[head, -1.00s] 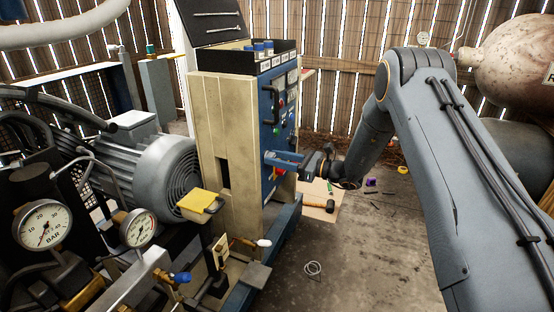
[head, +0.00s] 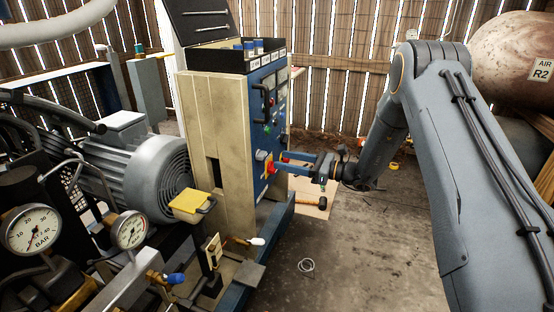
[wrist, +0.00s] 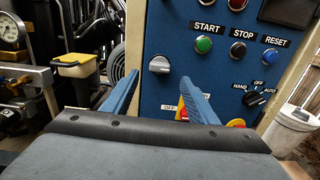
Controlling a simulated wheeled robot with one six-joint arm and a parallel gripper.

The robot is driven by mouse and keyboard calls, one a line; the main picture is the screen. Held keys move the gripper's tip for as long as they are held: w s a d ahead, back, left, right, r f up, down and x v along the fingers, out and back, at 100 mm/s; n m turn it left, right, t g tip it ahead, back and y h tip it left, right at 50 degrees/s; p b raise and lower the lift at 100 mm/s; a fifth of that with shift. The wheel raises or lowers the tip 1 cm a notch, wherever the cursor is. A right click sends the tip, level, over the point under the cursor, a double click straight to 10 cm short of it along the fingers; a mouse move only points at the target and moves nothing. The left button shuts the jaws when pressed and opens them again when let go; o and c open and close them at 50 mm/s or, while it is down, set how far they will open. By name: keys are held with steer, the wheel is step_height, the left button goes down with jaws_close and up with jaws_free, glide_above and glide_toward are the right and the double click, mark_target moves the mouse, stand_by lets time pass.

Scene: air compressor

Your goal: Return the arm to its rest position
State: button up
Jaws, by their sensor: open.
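My gripper (head: 281,162) is open and empty, with its two blue fingers pointing at the blue control panel (head: 272,120) of the beige cabinet. It also shows in the wrist view (wrist: 159,80), with the fingers spread apart. My grey arm reaches in from the right of the head view. A red and yellow switch (head: 268,166) sits on the panel near the fingertips; in the wrist view the right finger partly hides it. A light grey knob (wrist: 159,65) shows between the fingertips in the wrist view. Whether a fingertip touches the panel is hard to tell.
A motor (head: 140,165) and gauges stand left. A hammer (head: 310,204) lies on the floor. A tank (head: 515,55) stands back right. Floor right of the cabinet is mostly clear.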

steer(key=shift+s+d, duration=0.15)
steer(key=shift+d, duration=0.25)
steer(key=s+a+r+n+g+h, duration=0.1)
steer(key=s+a+r+n+g, duration=0.2)
steer(key=s, duration=0.2)
steer(key=s+a+r+n+g+h, duration=0.1)
steer(key=s+a+r+n+g, duration=0.15)
steer(key=s, duration=0.35)
steer(key=s+d+r+n+g+h, duration=0.2)
steer(key=s+n+h, duration=0.3)
steer(key=s, duration=0.6)
steer(key=s+d+r+n+g+h, duration=0.2)
steer(key=s+n+h, duration=0.3)
steer(key=s, duration=0.6)
steer(key=s+d+n+t+h, duration=0.3)
steer(key=s+d+n+h, duration=0.1)
steer(key=s+d+n, duration=0.55)
steer(key=d+r+m+h+p, duration=0.1)
steer(key=d+r+m+p, duration=0.1)
steer(key=d+r+p, duration=0.6)
steer(key=p, duration=0.7)
steer(key=shift+s+d+r+m, duration=0.15)
steer(key=shift+s+r+m, duration=0.05)
steer(key=shift+m, duration=0.2)
